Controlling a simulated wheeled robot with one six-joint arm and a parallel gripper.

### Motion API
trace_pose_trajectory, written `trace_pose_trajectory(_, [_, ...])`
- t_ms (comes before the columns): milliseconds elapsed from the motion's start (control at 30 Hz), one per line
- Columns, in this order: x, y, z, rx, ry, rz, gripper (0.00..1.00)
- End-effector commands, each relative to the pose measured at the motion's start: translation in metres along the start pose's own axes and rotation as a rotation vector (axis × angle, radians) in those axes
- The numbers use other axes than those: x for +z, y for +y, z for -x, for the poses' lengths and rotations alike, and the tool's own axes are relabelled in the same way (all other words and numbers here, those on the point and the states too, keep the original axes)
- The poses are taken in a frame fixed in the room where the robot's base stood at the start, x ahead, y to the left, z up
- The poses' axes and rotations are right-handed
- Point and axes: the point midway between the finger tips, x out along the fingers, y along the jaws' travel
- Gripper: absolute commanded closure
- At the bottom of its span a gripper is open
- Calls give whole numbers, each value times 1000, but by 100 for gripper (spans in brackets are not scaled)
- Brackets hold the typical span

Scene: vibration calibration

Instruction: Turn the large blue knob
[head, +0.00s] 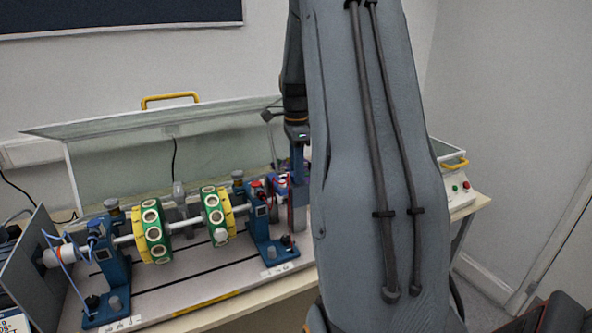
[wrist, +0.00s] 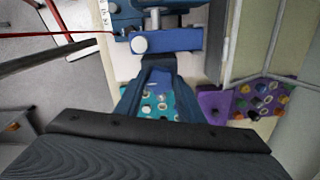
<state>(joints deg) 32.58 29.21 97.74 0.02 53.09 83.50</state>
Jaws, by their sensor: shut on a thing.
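In the wrist view my gripper (wrist: 160,68) is shut, with its dark fingers close together at the end of a blue bar-shaped piece (wrist: 180,40), which appears to be the large blue knob. A round white face shows at the left end of this piece. The fingers hide the exact contact. In the head view my arm hides much of the right end of the rig. A narrow blue part shows beside the arm, and I cannot tell the knob there.
The shaft rig carries two green and yellow discs (head: 152,230) (head: 217,213) between blue supports (head: 109,258). A clear cover (head: 120,160) stands open behind it. A control box (head: 458,190) with buttons is right of my arm.

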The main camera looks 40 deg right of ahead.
Motion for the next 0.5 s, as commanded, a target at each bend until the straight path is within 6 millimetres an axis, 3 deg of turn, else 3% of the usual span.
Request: trace_pose_trajectory(500, [-1, -2, 2, -6, 2, -43, 88])
